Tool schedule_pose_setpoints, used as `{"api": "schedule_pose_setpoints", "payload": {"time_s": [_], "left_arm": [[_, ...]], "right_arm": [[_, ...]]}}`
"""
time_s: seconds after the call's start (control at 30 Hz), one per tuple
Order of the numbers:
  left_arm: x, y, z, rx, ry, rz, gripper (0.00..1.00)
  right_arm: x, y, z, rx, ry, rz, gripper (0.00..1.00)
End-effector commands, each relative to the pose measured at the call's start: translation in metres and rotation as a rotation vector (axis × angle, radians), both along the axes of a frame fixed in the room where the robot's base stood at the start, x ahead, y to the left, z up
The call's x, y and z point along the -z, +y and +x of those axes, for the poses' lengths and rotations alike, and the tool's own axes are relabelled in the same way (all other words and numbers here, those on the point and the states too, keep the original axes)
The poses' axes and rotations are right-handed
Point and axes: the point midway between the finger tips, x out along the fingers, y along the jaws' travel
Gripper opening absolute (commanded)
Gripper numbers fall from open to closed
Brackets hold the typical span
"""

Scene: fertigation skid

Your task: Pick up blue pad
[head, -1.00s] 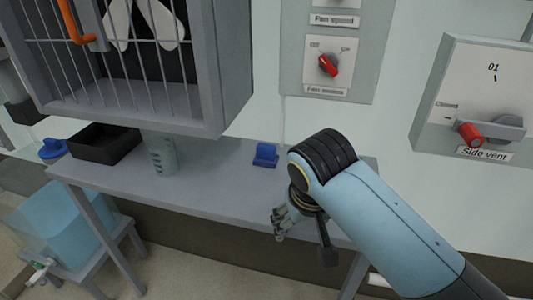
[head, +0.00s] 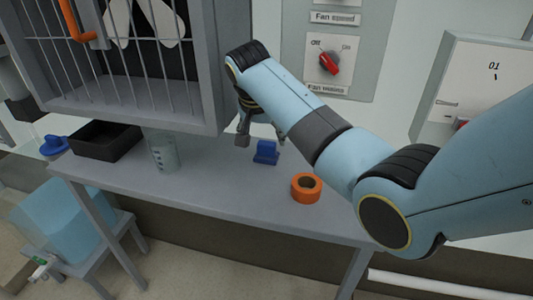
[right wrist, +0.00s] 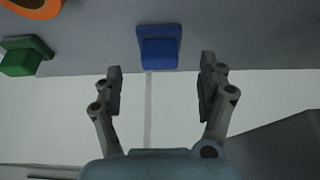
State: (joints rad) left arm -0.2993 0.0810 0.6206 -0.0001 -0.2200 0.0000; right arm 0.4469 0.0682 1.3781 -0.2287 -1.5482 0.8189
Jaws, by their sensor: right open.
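The blue pad (head: 265,152), a small block with a raised back, sits on the grey shelf (head: 210,192) below the fan panel. It also shows in the right wrist view (right wrist: 159,47), beyond the fingertips and roughly centred between them. My right gripper (head: 262,138) is open and empty, close to the pad at its wall side and apart from it. Its two spread fingers show in the right wrist view (right wrist: 161,70). My left gripper is not in view.
An orange tape roll (head: 306,187) lies on the shelf right of the pad. A green block (right wrist: 25,57) shows in the right wrist view. A clear beaker (head: 162,153) and black tray (head: 105,141) stand left. The barred cabinet (head: 235,65) hangs above.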

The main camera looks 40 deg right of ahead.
Motion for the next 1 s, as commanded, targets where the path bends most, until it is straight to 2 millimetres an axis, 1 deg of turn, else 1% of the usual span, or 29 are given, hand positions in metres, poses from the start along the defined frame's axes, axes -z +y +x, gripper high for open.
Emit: {"api": "schedule_pose_setpoints", "payload": {"time_s": [0.03,0.13,0.2,0.27,0.4,0.5,0.6,0.77,0.8,1.0], "left_arm": [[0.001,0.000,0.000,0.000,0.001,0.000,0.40],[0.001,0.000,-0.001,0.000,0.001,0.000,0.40],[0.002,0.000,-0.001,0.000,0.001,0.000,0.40],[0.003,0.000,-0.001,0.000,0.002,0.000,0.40],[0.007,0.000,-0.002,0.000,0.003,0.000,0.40],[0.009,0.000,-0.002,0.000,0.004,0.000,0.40],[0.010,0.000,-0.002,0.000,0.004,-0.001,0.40],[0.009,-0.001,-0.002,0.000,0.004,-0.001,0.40],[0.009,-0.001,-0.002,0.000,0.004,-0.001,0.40],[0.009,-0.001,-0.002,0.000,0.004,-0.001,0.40]], "right_arm": [[0.000,-0.005,0.004,0.001,0.001,-0.002,0.75],[0.000,-0.010,0.008,0.000,0.000,0.000,0.75],[0.003,-0.012,0.010,0.000,0.001,0.001,0.75],[0.010,-0.014,0.011,0.000,0.003,0.000,0.75],[0.032,-0.020,0.016,0.000,0.004,0.000,0.75],[0.042,-0.024,0.020,-0.001,0.002,0.000,0.75],[0.047,-0.025,0.021,-0.001,0.001,0.001,0.75],[0.046,-0.025,0.021,-0.001,0.000,0.000,0.75],[0.046,-0.025,0.021,-0.001,0.000,0.000,0.74],[0.046,-0.025,0.021,-0.001,0.000,0.000,0.48]]}}
